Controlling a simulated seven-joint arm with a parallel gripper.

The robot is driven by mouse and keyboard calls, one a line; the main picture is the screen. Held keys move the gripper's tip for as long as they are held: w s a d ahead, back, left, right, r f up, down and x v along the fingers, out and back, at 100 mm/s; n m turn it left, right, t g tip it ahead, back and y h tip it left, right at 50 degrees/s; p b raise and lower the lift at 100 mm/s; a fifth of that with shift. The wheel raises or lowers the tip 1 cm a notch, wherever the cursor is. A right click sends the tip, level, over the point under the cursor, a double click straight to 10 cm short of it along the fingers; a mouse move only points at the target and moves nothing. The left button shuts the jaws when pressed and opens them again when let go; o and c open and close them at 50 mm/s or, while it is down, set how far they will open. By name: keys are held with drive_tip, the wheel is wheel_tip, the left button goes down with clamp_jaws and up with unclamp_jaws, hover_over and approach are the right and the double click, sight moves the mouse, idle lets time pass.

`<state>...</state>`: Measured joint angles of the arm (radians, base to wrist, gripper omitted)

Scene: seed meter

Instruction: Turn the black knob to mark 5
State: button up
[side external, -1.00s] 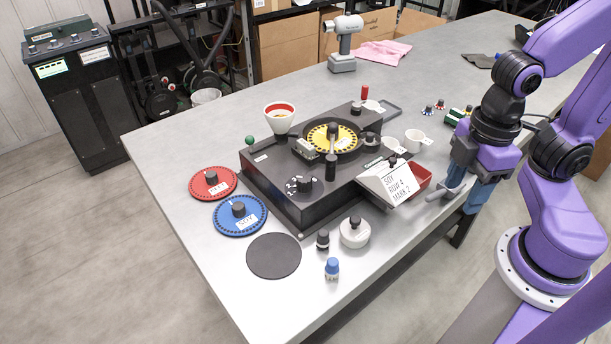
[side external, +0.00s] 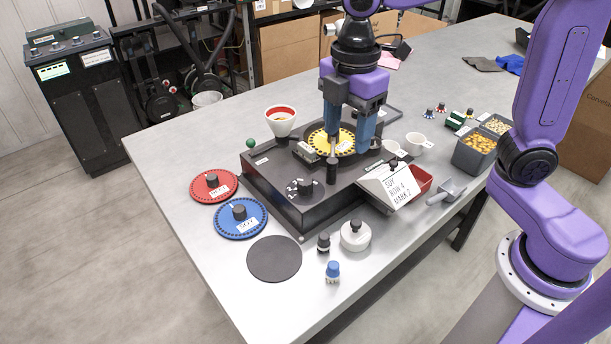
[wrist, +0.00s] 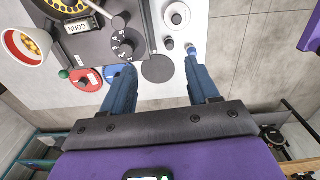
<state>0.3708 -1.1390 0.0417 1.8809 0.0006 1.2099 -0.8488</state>
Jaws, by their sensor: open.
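The black knob (side external: 305,186) sits on a dial with white marks at the front left of the dark seed meter (side external: 268,196). In the wrist view the knob (wrist: 126,49) shows beside white numerals, among them 2, 3, 4 and 5; which mark it points to is too small to tell. My gripper (side external: 347,146) is open and empty, pointing down above the yellow seed plate (side external: 344,140), behind and right of the knob. In the wrist view its two blue fingers (wrist: 158,72) are wide apart, with the knob beyond the left fingertip.
An upright black handle (side external: 331,172) stands just right of the knob. A white card (side external: 394,186) reads "SOY ROW 4 MARK 2". Red (side external: 205,196) and blue (side external: 226,224) plates lie left, a black disc (side external: 268,262) in front. A white-red funnel (side external: 281,122) stands behind.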

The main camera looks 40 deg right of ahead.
sight(306, 180)
drive_tip(key=w+a+r+n, duration=0.2)
drive_tip(key=w+n, duration=0.1)
drive_tip(key=w, duration=0.5)
drive_tip(key=f, duration=1.7)
drive_tip(key=shift+s+a, duration=0.1)
drive_tip(key=shift+a, duration=0.1)
drive_tip(key=shift+c, duration=0.2)
drive_tip(key=c, duration=1)
